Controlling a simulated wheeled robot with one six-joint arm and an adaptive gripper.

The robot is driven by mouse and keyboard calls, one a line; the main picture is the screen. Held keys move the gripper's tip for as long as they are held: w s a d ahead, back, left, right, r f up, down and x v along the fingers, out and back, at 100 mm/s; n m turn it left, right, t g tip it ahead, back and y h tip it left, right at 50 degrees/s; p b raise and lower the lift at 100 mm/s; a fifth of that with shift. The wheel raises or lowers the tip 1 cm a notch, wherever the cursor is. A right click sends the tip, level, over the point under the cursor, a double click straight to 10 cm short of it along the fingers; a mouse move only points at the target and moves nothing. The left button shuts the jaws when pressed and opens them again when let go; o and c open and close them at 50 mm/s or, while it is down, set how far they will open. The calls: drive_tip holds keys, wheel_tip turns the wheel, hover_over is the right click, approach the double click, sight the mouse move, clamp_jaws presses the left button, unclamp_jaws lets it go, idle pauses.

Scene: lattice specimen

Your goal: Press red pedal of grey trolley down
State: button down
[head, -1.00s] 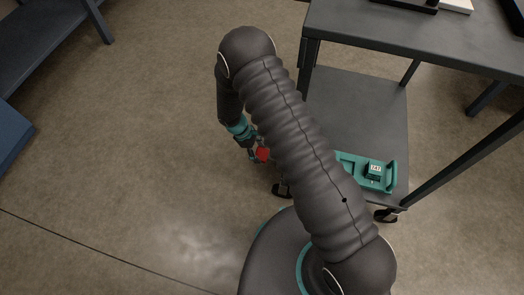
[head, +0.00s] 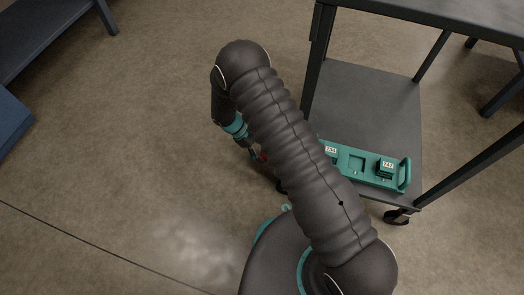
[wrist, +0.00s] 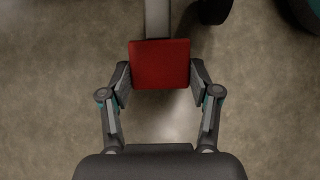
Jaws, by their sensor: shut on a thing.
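The red pedal (wrist: 160,62) is a flat square plate on a grey bar in the wrist view. It sits between the two fingertips of my gripper (wrist: 160,82), which touch or nearly touch its left and right edges. The grey trolley (head: 365,95) stands to the right of my arm, with a lower shelf and dark legs. How far down the pedal is cannot be told.
A teal tray (head: 404,176) with small labelled blocks lies on the trolley's lower shelf. A black caster (head: 397,217) is under its near right corner. A dark shelf (head: 45,40) and a blue object (head: 12,125) are at the left. The floor between is clear.

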drive_tip(key=shift+a+f, duration=0.15)
drive_tip(key=shift+f, duration=0.05)
drive_tip(key=shift+c, duration=1.2)
unclamp_jaws()
drive_tip(key=shift+r, duration=0.1)
drive_tip(key=v, duration=1.1)
drive_tip(key=shift+a+r, duration=0.2)
drive_tip(key=shift+r, duration=0.15)
